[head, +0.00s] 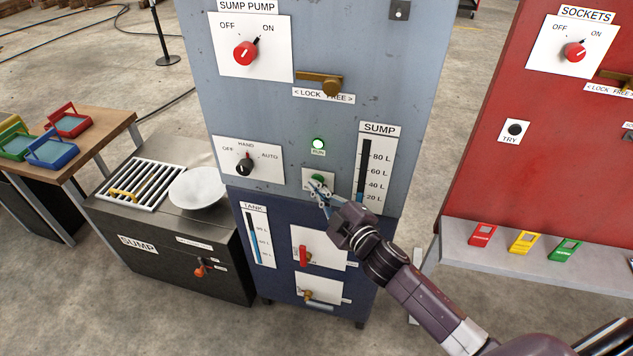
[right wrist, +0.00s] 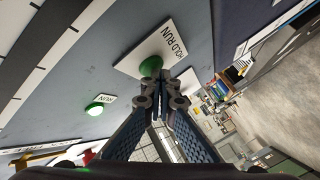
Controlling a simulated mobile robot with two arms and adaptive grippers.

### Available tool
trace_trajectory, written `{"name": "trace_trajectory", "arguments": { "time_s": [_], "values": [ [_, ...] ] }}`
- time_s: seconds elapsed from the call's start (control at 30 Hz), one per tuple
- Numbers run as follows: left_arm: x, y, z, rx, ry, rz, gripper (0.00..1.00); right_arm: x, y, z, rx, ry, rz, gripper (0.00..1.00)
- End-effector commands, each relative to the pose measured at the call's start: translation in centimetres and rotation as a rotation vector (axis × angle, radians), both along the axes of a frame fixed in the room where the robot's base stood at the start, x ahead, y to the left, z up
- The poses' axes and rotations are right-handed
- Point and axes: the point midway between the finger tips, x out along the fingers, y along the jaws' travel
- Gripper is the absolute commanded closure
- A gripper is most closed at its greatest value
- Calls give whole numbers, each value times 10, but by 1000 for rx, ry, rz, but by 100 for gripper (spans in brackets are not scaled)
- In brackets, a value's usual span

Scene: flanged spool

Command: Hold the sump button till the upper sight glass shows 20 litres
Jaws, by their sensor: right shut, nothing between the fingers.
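The green sump button (head: 319,179) sits on a white plate low on the grey cabinet; in the right wrist view the button (right wrist: 150,66) has a HOLD RUN label. My right gripper (head: 321,190) is shut and empty, its tips at the button and seemingly touching it. The tips (right wrist: 159,90) hide part of the button. The RUN lamp (head: 318,144) above glows green. The upper sight glass (head: 365,165), marked SUMP, is dark above with a short blue column at the bottom, near the 20 L mark; the exact level is hard to read. My left gripper is out of view.
A selector (head: 245,167) left of the button points near HAND. Below are the TANK glass (head: 257,240), with blue in it, a red-handled valve (head: 303,255) and a brass tap (head: 307,294). The SUMP box (head: 170,255) stands left, the red cabinet (head: 560,150) right.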

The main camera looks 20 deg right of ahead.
Motion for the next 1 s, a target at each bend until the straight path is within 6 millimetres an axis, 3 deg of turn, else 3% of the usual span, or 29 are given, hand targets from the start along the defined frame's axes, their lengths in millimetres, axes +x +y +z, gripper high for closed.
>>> {"name": "trace_trajectory", "arguments": {
  "time_s": [0.53,1.0],
  "values": [
    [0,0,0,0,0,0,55,-1,0,0,0,0,-1,100],
    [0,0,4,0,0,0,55,-16,10,0,1,1,-1,100]
  ]
}}
